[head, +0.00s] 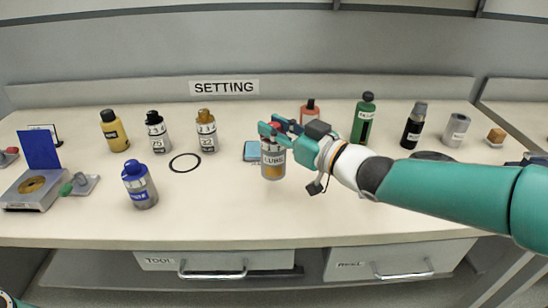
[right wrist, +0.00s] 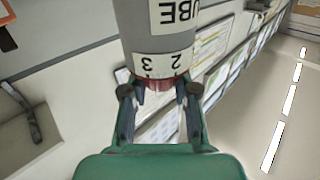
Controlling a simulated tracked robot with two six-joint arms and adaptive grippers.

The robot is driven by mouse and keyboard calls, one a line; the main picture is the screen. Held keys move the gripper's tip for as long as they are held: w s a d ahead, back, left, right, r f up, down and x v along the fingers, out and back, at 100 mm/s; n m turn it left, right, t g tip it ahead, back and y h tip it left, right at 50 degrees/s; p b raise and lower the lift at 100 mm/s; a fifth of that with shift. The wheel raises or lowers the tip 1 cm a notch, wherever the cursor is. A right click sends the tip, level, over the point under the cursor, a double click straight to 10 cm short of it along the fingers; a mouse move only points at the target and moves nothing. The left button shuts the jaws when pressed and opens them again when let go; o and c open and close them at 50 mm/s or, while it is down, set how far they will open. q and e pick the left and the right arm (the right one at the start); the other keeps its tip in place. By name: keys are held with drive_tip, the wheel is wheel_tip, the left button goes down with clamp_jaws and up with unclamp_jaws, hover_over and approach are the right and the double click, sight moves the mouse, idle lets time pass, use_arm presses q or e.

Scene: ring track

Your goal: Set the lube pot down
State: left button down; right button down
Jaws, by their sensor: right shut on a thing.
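The lube pot (head: 272,166) is a grey and amber cylinder with a white label reading LUBE, upright at the middle of the bench. My right gripper (head: 276,130) is shut on its red top from the right side. In the right wrist view the pot (right wrist: 158,30) shows large with its lettering upside down, and the fingers of the gripper (right wrist: 159,92) flank its red part. I cannot tell whether the base of the pot touches the bench (head: 230,215) or hangs just above it. My left gripper is not in view.
A light blue pad (head: 251,151) lies just behind and left of the pot. A black ring (head: 185,162) and a blue bottle (head: 140,184) are further left. Several bottles line the back, including a green one (head: 363,119). The bench front is clear around the pot.

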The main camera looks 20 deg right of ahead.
sight(283, 155)
wheel_tip(283, 155, down, 6)
drive_tip(key=shift+r+b, duration=0.15)
drive_tip(key=shift+b, duration=0.8)
drive_tip(key=c, duration=0.9)
unclamp_jaws()
drive_tip(key=p+v, duration=0.1)
drive_tip(key=v, duration=1.1)
